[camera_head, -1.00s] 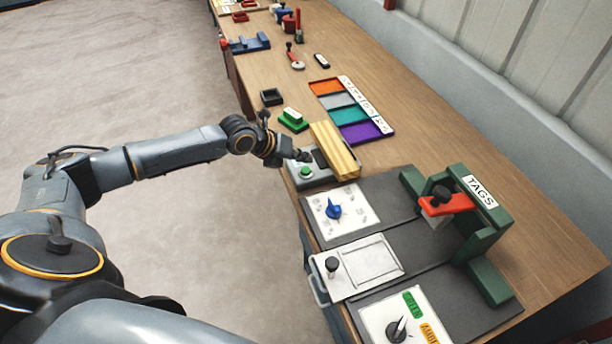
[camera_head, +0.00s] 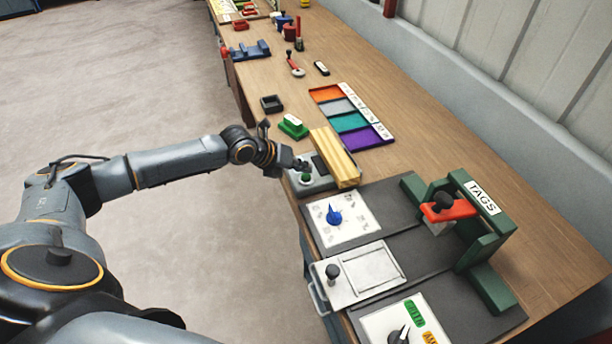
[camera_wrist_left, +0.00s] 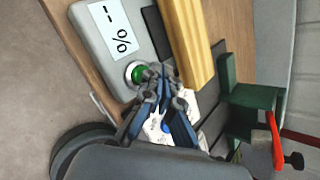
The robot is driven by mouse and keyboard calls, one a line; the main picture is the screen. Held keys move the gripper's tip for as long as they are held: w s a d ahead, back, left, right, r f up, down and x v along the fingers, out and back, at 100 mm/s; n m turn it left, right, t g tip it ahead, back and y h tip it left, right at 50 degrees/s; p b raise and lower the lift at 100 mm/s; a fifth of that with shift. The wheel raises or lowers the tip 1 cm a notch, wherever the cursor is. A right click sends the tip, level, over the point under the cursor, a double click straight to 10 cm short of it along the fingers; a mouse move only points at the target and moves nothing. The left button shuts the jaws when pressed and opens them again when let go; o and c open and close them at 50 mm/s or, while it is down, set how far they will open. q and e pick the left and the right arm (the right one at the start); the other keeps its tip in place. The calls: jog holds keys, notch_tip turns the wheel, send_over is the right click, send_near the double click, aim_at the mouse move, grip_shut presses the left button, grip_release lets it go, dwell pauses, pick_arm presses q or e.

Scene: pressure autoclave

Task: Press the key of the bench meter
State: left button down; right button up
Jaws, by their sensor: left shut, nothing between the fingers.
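The bench meter (camera_head: 322,184) is a grey box near the bench's front edge, with a green round key (camera_head: 306,178) on top. In the left wrist view the meter (camera_wrist_left: 92,38) shows a white label with a percent sign, and its green key (camera_wrist_left: 136,74) sits in a pale ring. My left gripper (camera_head: 301,164) is shut and empty, its tips just above the key. In the left wrist view the closed fingertips (camera_wrist_left: 160,74) overlap the key's right edge; I cannot tell whether they touch it. My right gripper is not in view.
A blue-knob dial panel (camera_head: 343,219) and a green TAGS stand (camera_head: 488,239) are nearer. A green block (camera_head: 293,127) and coloured trays (camera_head: 366,137) lie farther along the bench.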

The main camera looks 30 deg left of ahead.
aim_at(303, 178)
pick_arm(q)
jog(key=shift+f, duration=0.1)
dwell(0.5)
jog(key=shift+f+b, duration=0.35)
jog(key=shift+b, duration=0.1)
jog(key=shift+f+b, duration=0.4)
jog(key=shift+f, duration=0.1)
dwell(0.7)
jog(key=shift+r, duration=0.1)
jog(key=shift+r+p, duration=0.6)
jog(key=shift+r, duration=0.2)
jog(key=shift+r+p, duration=1.85)
jog(key=shift+r, duration=0.75)
